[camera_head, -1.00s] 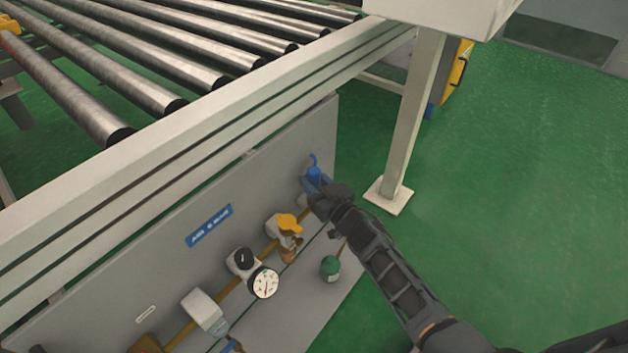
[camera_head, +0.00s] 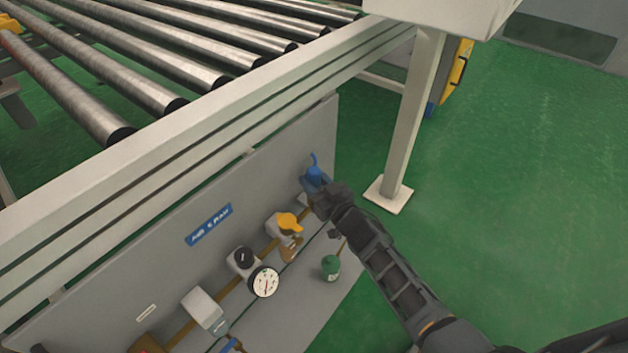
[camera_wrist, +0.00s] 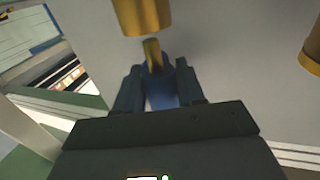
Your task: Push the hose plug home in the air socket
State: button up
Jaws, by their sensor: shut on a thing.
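My gripper (camera_wrist: 160,92) is shut on the blue hose plug (camera_wrist: 158,80), with one dark finger on each side of it. The plug's brass tip (camera_wrist: 152,56) points up in the wrist view at the brass air socket (camera_wrist: 143,14). The tip is close under the socket's lower rim and roughly in line, slightly right of its middle. I cannot tell whether they touch. In the head view my gripper (camera_head: 322,196) is at the panel's right end, beside a blue part (camera_head: 314,175). The brass socket is not clear there.
The grey panel (camera_head: 130,287) carries a yellow-handled valve (camera_head: 289,222), a gauge (camera_head: 264,282) and a white box (camera_head: 203,308). A green canister (camera_head: 330,268) stands near my arm. A roller conveyor (camera_head: 180,60) is above. A frame leg (camera_head: 408,125) stands right; green floor beyond is clear.

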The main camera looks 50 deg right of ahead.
jog(key=shift+f+b, duration=1.45)
jog(key=shift+f, duration=0.35)
jog(key=o, duration=1.2)
jog(key=shift+p+v, duration=0.95)
jog(key=shift+v, duration=2.95)
